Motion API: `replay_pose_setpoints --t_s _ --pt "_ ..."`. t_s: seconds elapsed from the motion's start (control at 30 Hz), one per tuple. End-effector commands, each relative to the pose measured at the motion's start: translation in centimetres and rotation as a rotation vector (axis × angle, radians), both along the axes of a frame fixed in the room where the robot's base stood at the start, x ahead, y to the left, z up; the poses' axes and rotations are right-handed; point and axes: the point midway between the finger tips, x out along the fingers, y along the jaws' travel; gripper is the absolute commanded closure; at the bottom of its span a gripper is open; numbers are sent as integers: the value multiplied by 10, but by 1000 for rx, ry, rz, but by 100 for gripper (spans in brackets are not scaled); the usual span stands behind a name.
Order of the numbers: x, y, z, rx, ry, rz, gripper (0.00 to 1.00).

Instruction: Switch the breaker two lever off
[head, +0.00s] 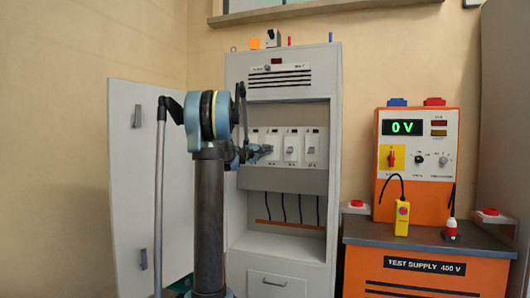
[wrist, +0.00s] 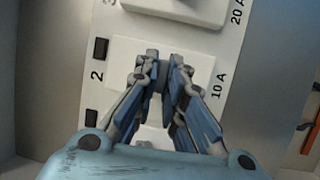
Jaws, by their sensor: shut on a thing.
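Breaker two is a white plate (wrist: 124,50) in the wrist view, with a "2" on its left and "10 A" on its right. My gripper (wrist: 161,66) is in front of this plate, its two blue-grey fingers closed on the breaker two lever (wrist: 153,54). Only a small grey part of the lever shows between the fingertips; its position is hard to tell. In the head view my gripper (head: 264,150) is at the left part of the breaker row, and my arm hides part of that row.
The grey cabinet (head: 333,200) stands with its door (head: 130,190) open at the left. Other white breakers (head: 311,147) are close on the right. An orange test supply (head: 440,185) reading 0 V stands on an orange cabinet further right. Dark cables hang below the breakers.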

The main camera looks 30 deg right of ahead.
Motion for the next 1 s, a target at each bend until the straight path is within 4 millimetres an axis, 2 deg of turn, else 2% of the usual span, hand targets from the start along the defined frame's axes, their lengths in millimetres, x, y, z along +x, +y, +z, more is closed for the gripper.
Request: replay_pose_setpoints --t_s 0.5,0.9,0.93,1.0 --pt "3 -4 -18 -230 -196 0 100" --pt "3 -3 -19 -245 -214 3 100" --pt "3 -3 -19 -245 -214 3 86" --pt "3 -3 -19 -245 -214 3 70"
